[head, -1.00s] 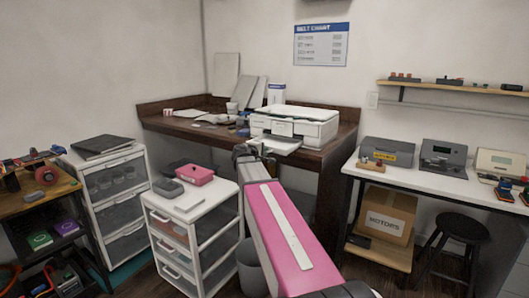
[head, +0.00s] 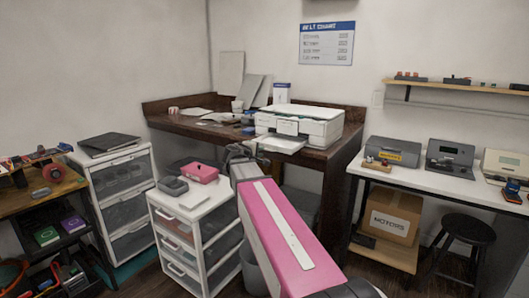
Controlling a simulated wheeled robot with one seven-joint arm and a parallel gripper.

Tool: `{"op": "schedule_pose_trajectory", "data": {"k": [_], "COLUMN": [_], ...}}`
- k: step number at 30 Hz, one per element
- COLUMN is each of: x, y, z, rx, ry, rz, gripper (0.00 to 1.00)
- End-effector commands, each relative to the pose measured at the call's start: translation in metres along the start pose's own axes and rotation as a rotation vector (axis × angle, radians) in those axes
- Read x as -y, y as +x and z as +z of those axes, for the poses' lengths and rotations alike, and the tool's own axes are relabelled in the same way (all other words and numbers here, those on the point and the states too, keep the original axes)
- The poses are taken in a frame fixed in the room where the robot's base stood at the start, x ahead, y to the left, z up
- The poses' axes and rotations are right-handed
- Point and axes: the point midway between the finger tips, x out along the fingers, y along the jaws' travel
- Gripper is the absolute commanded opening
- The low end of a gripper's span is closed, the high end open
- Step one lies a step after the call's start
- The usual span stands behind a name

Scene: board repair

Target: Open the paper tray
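A white printer (head: 302,124) stands on the dark wooden corner desk. Its paper tray (head: 282,144) is a pale flat part sticking out low at the printer's front, over the desk's front edge. My pink arm reaches forward from the lower right. My gripper (head: 243,153) is at the arm's far end, just left of the paper tray and in front of the desk edge. It is small and seen from behind, so its fingers and any contact with the tray are unclear.
A white drawer unit (head: 207,235) with a pink box (head: 200,173) on top stands left of my arm. A white-topped bench (head: 440,178) with machines is at the right. A black stool (head: 466,227) stands before it.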

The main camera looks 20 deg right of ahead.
Motion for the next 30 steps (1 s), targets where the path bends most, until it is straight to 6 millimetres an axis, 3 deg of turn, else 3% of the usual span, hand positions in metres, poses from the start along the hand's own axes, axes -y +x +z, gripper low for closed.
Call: {"op": "schedule_pose_trajectory", "data": {"k": [6, 20, 23, 26, 30], "x": [0.0, 0.005, 0.024, 0.063, 0.139], "y": [-0.024, -0.027, -0.027, -0.027, -0.036], "z": [0.0, 0.001, 0.007, 0.018, 0.039], "rx": [0.0, 0.002, 0.009, 0.027, 0.075], "ry": [0.0, 0.005, 0.029, 0.078, 0.177], "rz": [0.0, -0.012, -0.064, -0.172, -0.39], "gripper": [0.19, 0.19, 0.19, 0.19, 0.19]}}
